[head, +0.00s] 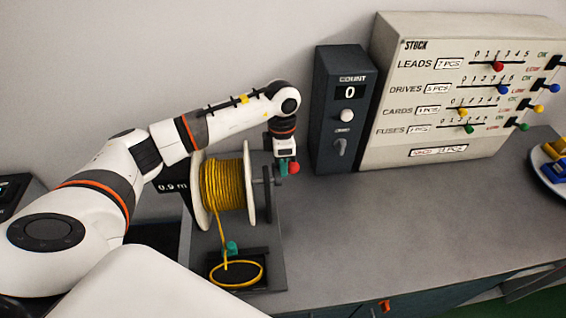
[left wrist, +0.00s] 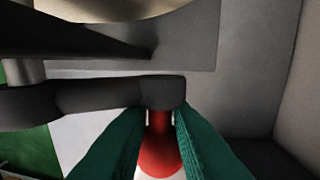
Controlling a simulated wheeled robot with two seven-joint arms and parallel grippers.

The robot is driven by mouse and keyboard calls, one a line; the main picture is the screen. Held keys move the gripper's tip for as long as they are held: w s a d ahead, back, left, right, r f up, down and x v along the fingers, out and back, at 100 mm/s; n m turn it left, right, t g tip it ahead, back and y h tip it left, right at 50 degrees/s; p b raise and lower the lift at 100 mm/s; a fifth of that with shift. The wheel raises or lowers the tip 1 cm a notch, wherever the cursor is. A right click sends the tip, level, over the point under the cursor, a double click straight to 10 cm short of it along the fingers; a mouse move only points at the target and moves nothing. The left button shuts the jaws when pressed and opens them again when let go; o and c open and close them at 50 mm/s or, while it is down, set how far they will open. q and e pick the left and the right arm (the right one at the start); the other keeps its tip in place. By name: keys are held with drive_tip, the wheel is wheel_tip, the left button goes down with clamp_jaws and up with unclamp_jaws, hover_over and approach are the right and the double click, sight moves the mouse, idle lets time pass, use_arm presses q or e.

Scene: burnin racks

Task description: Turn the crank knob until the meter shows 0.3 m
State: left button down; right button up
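The crank knob is red (head: 294,168) and sits on the dark crank arm (head: 269,190) at the right side of the reel (head: 198,215). It also shows in the left wrist view (left wrist: 158,160), between green fingers. My left gripper (head: 286,166) reaches down from above, its fingers on both sides of the knob and apparently touching it; it looks shut on it. The crank arm (left wrist: 90,97) runs left from the knob in the wrist view. The meter (head: 172,187) reads 0.9 m and is partly behind my arm. My right gripper is not in view.
Yellow cable (head: 228,185) is wound on the reel and hangs into a loop (head: 237,285) on a dark plate. A count box (head: 345,85) showing 0 and a stock board (head: 405,165) stand at the right. The grey bench (head: 400,230) is clear in the middle.

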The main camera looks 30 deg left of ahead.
use_arm(q)
drive_tip(key=shift+w+d+r, duration=0.1)
drive_tip(key=shift+r, duration=0.05)
drive_tip(key=shift+r, duration=0.2)
drive_tip(key=shift+w+a+r+p, duration=0.1)
drive_tip(key=shift+w+r+p, duration=0.15)
drive_tip(key=shift+r, duration=0.4)
drive_tip(key=shift+w+a+r+p, duration=0.15)
drive_tip(key=shift+r+p, duration=0.2)
drive_tip(key=shift+r, duration=0.4)
wheel_tip(320, 180, up, 2)
drive_tip(key=shift+s+d+r+p, duration=0.1)
drive_tip(key=shift+d+r+p, duration=0.1)
drive_tip(key=shift+p, duration=0.6)
